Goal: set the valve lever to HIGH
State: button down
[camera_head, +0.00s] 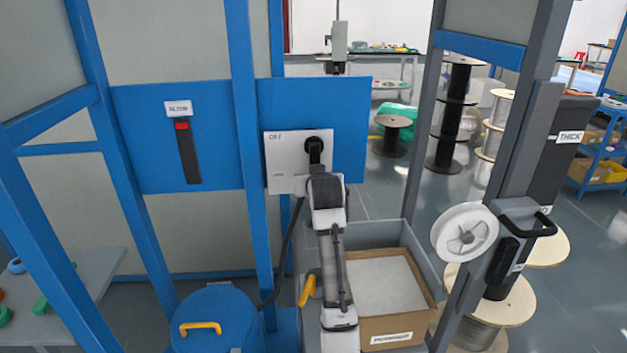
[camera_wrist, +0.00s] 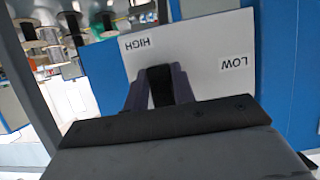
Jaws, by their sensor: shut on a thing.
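A white valve plate (camera_head: 282,158) is mounted on the blue panel, with a black lever (camera_head: 315,146) on its face. In the head view one label at the plate's upper left seems to read OFF; my arm hides the lower right. In the wrist view the plate (camera_wrist: 205,52) shows upside down, with the HIGH label (camera_wrist: 138,44) at left and the LOW label (camera_wrist: 233,63) at right. My gripper (camera_wrist: 160,84) is shut on the black lever between its dark fingers, just below and right of HIGH in that view. The lever's exact pointing is partly hidden.
Below are a blue drum (camera_head: 215,320) with a yellow handle and a cardboard box (camera_head: 390,290) in a grey bin. A white spool (camera_head: 464,232) and grey post stand right.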

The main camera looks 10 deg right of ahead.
dwell(0.3)
jog(key=c, duration=1.2)
grip_release()
jog(key=shift+d, duration=0.1)
jog(key=shift+o, duration=0.2)
jog(key=b+v, duration=0.3)
jog(key=v, duration=1.1)
jog(key=shift+w+r, duration=0.1)
jog(key=shift+w, duration=0.05)
